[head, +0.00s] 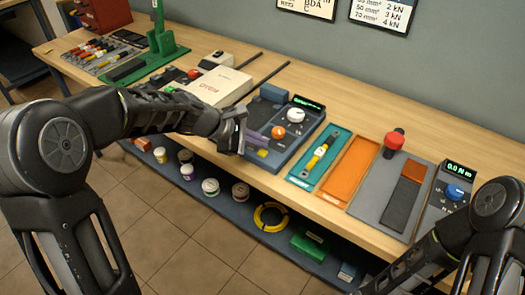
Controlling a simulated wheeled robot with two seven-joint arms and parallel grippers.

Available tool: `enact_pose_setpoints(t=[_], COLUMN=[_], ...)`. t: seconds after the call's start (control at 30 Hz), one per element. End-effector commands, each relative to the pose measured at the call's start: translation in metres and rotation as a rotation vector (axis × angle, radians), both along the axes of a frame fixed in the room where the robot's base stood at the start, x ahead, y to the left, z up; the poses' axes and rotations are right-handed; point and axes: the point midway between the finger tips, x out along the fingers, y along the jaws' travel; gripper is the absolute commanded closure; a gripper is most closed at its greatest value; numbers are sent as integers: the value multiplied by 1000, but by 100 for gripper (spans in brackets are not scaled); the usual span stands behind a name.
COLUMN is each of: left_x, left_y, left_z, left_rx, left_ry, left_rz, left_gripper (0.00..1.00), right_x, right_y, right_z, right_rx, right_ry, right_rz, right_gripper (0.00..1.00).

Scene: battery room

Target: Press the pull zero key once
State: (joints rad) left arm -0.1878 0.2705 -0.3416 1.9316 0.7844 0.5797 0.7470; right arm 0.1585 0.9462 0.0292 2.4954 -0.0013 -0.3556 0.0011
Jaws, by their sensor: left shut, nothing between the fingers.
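The blue-grey tester (292,152) stands on the bench in the middle of the head view. It has a lit green display (308,103), a white dial (296,115), an orange knob (278,132) and a small yellow key (262,153) near its front edge. I cannot read any labels, so I cannot tell which key is the pull zero key. My left gripper (243,138) is shut and empty at the tester's left side, covering part of it. I cannot tell whether it touches. My right arm enters at the lower right; its gripper is out of view.
A cream box (208,86) stands left of the tester. To its right are a teal tray (311,167) with a yellow-handled tool, an orange tray (353,170), a grey plate (375,205) and a meter with a blue knob (454,192). A lower shelf (225,205) holds tape rolls.

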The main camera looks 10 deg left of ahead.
Motion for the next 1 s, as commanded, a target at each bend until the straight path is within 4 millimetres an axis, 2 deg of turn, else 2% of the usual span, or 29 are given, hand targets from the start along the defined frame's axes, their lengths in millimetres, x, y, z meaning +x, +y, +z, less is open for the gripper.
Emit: enact_pose_setpoints(t=[0.53,1.0], left_x=[0,0], left_y=[0,0], left_z=[48,50], left_rx=[0,0], left_ry=[0,0], left_rz=[0,0], left_gripper=[100,100], right_x=[0,0], right_y=[0,0], right_z=[45,46], right_rx=[0,0], right_ry=[0,0], right_rz=[0,0], right_gripper=[64,64])
